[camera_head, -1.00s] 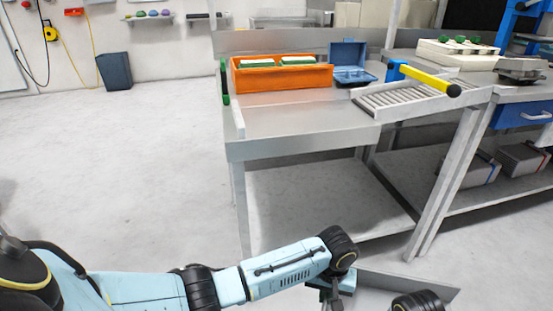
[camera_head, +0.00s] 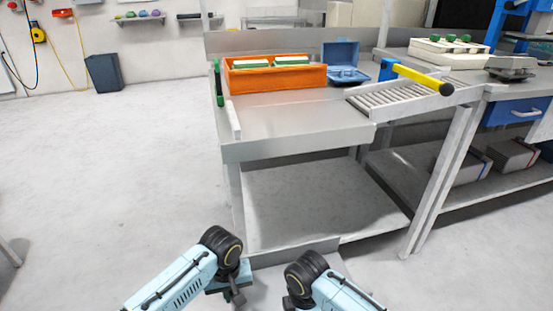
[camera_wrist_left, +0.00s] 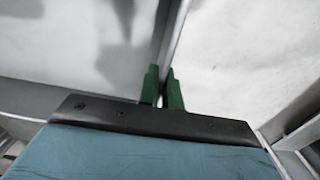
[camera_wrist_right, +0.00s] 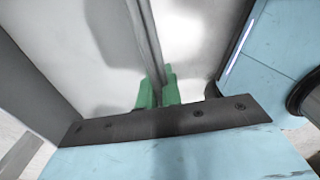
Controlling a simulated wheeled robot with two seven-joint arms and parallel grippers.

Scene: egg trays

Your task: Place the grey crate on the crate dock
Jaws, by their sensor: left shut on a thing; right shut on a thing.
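The grey crate (camera_head: 310,249) is low at the bottom of the head view, in front of the metal bench and below its top. My arms and the frame edge hide much of it. My left gripper (camera_head: 236,291) is shut on one crate wall; the wall (camera_wrist_left: 173,38) runs between its green fingers (camera_wrist_left: 161,90) in the left wrist view. My right gripper (camera_head: 291,300) is shut on another wall; that wall (camera_wrist_right: 148,38) meets its green fingers (camera_wrist_right: 158,90) in the right wrist view. I cannot tell which surface is the crate dock; the bench top (camera_head: 290,122) has bare room at its front.
An orange crate (camera_head: 277,83) with green-and-white contents stands at the bench's back. A white rail (camera_head: 234,122) and green post (camera_head: 219,90) line its left edge. A blue case (camera_head: 345,66) and a roller ramp (camera_head: 400,97) with a yellow-handled bar (camera_head: 420,80) are on the right.

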